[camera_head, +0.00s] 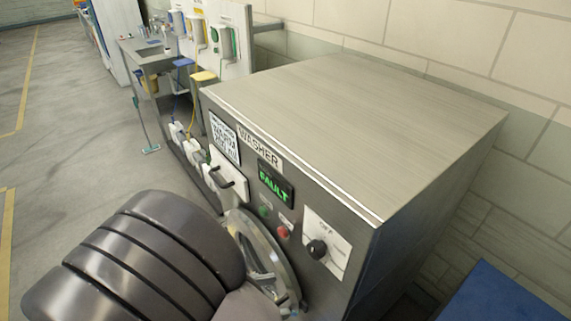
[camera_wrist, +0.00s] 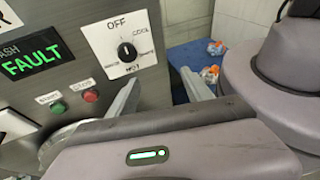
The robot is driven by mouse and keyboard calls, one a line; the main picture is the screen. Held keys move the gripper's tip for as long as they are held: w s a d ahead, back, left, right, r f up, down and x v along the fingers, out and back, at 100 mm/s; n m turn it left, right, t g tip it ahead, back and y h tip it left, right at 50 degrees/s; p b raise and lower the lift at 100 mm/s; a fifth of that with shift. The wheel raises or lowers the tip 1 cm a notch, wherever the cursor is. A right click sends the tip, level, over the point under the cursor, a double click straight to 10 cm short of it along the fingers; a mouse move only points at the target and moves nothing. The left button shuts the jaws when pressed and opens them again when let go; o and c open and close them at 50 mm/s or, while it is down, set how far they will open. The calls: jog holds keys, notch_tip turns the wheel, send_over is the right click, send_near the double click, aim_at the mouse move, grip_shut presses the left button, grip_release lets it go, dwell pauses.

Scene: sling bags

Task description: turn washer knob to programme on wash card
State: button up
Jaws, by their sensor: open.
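The washer (camera_head: 345,105) is a steel cabinet with its control panel on the front. Its black knob (camera_head: 316,249) sits on a white dial plate; in the wrist view the knob (camera_wrist: 128,52) has OFF above it, COOL at upper right and HOT below. The other labels and the pointer direction are too small to read surely. A white card with dark print (camera_head: 224,140) is on the panel's left; its text is not legible. A display (camera_head: 275,184) reads FAULT in green. My gripper (camera_wrist: 160,76) is open and empty, its fingers below and right of the knob, apart from it.
Green (camera_head: 264,211) and red (camera_head: 283,231) buttons sit left of the knob, above the round door (camera_head: 262,262). A blue surface (camera_wrist: 190,58) with orange-and-white items stands to the right. Bare floor (camera_head: 75,110) lies to the left.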

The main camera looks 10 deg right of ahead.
jog(key=a+n+t+h+p, duration=0.1)
jog(key=a+n+t+h, duration=0.1)
jog(key=a+n+t, duration=0.35)
jog(key=b, duration=0.2)
send_near(312, 252)
jog(key=shift+t, duration=0.25)
jog(key=x, duration=0.8)
jog(key=shift+d+f, duration=0.15)
jog(key=shift+d, duration=0.1)
grip_shut()
